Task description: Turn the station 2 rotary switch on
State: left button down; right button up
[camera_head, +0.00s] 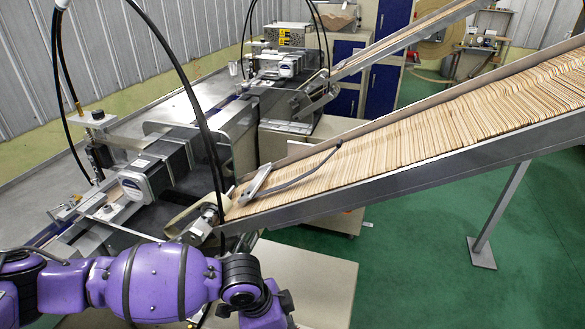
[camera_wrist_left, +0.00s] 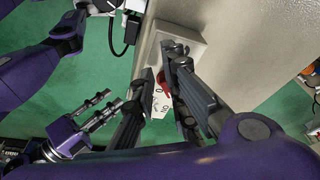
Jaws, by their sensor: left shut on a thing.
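A pale control box (camera_wrist_left: 192,40) with a light label face is on the side of a beige cabinet in the left wrist view. A red rotary switch (camera_wrist_left: 163,83) sits on its face, partly hidden by my fingers. My left gripper (camera_wrist_left: 164,84) reaches the box with its dark fingers on either side of the red switch, shut on it. The switch's exact angle is hard to read. My right gripper (camera_wrist_left: 114,98) shows in the left wrist view, beside the box, with its silver fingers apart and empty. In the head view both grippers are out of sight.
A sloping conveyor (camera_head: 400,180) full of wooden sticks rises to the right above the beige cabinet (camera_head: 310,280). The wrapping machine (camera_head: 145,185) and a black cable stand beyond my left arm.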

pick_arm(q)
jog(key=shift+s+d+f, duration=0.15)
jog(key=shift+s+f, duration=0.05)
jog(key=shift+s, duration=0.25)
jog(key=shift+s+d+f, duration=0.1)
jog(key=shift+s+f, duration=0.1)
jog(key=shift+s, duration=0.25)
pick_arm(e)
jog(key=shift+s+d+f, duration=0.15)
jog(key=shift+s+d, duration=0.05)
jog(key=shift+s, duration=0.1)
pick_arm(q)
jog(key=shift+a+g, duration=0.25)
jog(key=shift+g, duration=0.05)
pick_arm(e)
jog(key=shift+d, duration=0.15)
pick_arm(q)
jog(key=d+v, duration=0.1)
jog(key=v, duration=0.5)
jog(key=shift+w+r, duration=0.35)
jog(key=shift+r, duration=0.05)
pick_arm(e)
jog(key=shift+w, duration=0.1)
